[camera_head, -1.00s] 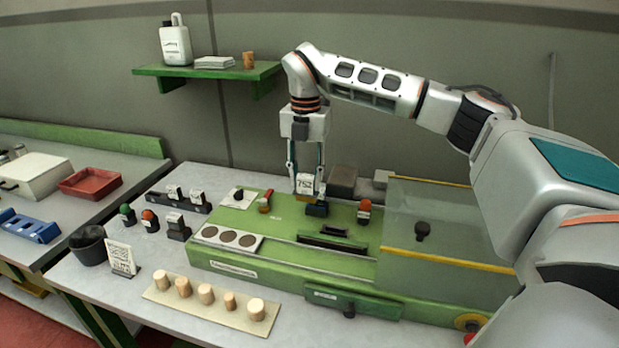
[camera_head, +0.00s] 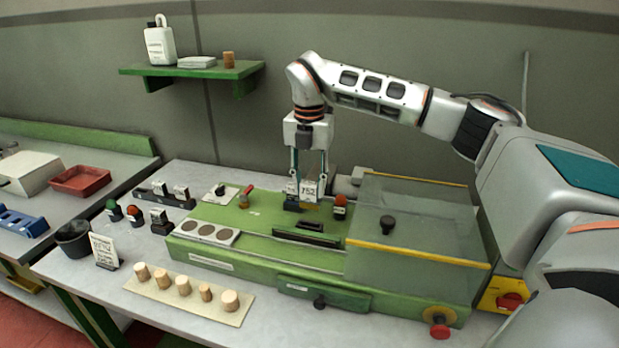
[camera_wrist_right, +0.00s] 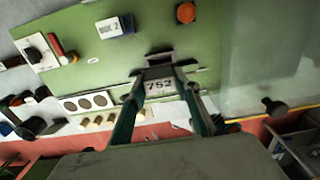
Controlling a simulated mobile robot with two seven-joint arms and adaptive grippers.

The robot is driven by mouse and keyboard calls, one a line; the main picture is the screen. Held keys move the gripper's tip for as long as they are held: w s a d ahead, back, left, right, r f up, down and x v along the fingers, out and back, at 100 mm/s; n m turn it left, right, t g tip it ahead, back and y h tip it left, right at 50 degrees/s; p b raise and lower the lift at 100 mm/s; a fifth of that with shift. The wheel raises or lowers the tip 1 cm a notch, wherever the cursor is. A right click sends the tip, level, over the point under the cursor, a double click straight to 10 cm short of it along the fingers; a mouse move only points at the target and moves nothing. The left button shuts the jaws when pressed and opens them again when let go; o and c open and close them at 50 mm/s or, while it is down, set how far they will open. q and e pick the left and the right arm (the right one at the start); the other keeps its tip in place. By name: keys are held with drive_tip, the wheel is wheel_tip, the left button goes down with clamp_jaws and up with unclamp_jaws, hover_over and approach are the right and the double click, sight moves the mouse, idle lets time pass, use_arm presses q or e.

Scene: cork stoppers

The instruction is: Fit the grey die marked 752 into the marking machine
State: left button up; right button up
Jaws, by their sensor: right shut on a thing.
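The grey die marked 752 (camera_head: 309,190) is held in my right gripper (camera_head: 309,181), its label facing the head camera. It also shows between the fingers in the right wrist view (camera_wrist_right: 159,86). The green marking machine (camera_head: 262,217) stands on the table below. My left gripper is out of view.
A small dark block with a label (camera_wrist_right: 115,27) and a red button (camera_head: 340,203) are on the deck near the die. A clear cover (camera_head: 430,220) with a yellow edge stands to the right.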

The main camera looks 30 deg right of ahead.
sight(309, 208)
drive_tip(key=shift+f, duration=2.1)
drive_tip(key=shift+f+b, duration=0.55)
drive_tip(key=shift+f, duration=1.1)
idle(0.8)
drive_tip(key=o, duration=1.2)
wheel_tip(309, 208, up, 12)
drive_tip(key=shift+r, duration=0.1)
